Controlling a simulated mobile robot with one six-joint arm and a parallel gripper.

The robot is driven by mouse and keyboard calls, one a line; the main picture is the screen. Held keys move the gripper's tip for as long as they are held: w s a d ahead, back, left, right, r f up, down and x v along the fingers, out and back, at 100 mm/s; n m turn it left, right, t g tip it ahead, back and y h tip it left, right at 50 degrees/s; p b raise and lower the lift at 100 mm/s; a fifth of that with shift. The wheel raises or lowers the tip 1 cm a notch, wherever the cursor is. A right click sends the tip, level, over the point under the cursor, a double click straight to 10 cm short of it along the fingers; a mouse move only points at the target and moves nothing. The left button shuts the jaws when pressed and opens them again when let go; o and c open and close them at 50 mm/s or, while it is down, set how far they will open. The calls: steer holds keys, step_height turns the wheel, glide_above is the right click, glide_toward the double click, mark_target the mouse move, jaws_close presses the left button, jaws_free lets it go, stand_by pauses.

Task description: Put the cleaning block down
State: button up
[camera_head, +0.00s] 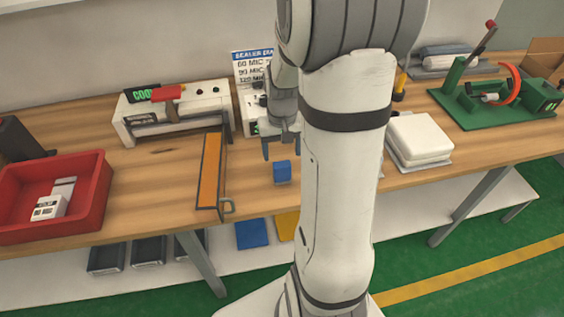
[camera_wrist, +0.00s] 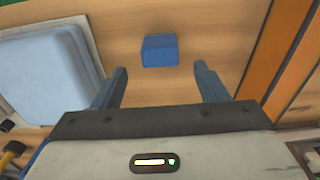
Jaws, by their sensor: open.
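A small blue block (camera_head: 282,171), which I take to be the cleaning block, sits on the wooden bench near its front edge. It also shows in the wrist view (camera_wrist: 159,50), beyond the fingertips and centred between them. My gripper (camera_head: 281,147) is open and empty above and behind the block. In the wrist view the two blue-grey fingers (camera_wrist: 161,77) are spread wide apart, with the block clear of both. My arm hides part of the bench to the right of the block.
A red bin (camera_head: 95,205) is at the far left. A white pad stack (camera_head: 418,138) and a green fixture (camera_head: 455,108) are at right. Bare bench surrounds the block.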

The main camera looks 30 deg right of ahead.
mark_target(281, 165)
step_height(281, 165, up, 4)
steer(key=shift+f, duration=0.2)
steer(key=s+a+r+n+t, duration=0.2)
steer(key=s+a+r, duration=0.6)
steer(key=s+a, duration=0.4)
steer(key=shift+s+r+n+t, duration=0.2)
steer(key=shift+n+t, duration=0.2)
steer(key=shift+n, duration=0.2)
steer(key=shift+o, duration=0.3)
